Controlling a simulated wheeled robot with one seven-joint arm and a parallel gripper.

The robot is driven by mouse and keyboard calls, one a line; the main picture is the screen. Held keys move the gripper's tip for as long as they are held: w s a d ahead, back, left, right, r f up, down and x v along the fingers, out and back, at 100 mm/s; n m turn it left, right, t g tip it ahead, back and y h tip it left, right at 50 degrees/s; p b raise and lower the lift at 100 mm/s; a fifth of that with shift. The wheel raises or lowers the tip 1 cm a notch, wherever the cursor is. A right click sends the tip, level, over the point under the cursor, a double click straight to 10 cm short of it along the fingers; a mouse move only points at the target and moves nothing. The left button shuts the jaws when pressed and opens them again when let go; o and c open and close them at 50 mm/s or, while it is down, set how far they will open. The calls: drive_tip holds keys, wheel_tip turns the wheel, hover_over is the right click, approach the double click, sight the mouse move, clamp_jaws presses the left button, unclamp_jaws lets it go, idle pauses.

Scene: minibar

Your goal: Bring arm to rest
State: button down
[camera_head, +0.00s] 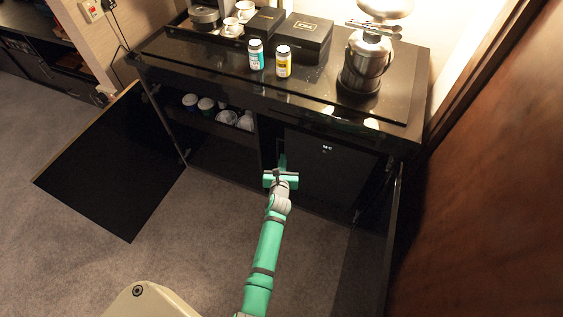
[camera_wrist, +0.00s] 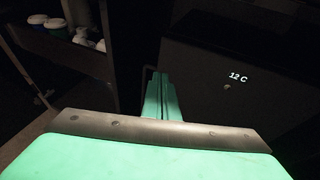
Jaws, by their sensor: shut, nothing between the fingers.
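My green arm reaches up from the bottom of the head view toward the open minibar cabinet (camera_head: 230,122). My gripper (camera_head: 282,160) is at the cabinet's front, near the left edge of the dark fridge (camera_head: 330,165). In the wrist view my gripper's green fingers (camera_wrist: 163,98) are together with nothing between them. The fridge front (camera_wrist: 235,105) is close by on the right there and shows "12 C". I cannot tell whether the fingers touch the fridge.
The left cabinet door (camera_head: 110,165) and right door (camera_head: 392,240) stand open. The left shelf (camera_head: 215,125) holds cups and jars. Two bottles (camera_head: 256,56) (camera_head: 283,62), a black box (camera_head: 303,38) and a steel urn (camera_head: 366,62) stand on top. Carpet (camera_head: 215,235) is clear in front.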

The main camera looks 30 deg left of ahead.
drive_tip(key=shift+s+d+r, duration=0.2)
drive_tip(key=shift+s+r, duration=0.1)
drive_tip(key=shift+s, duration=0.25)
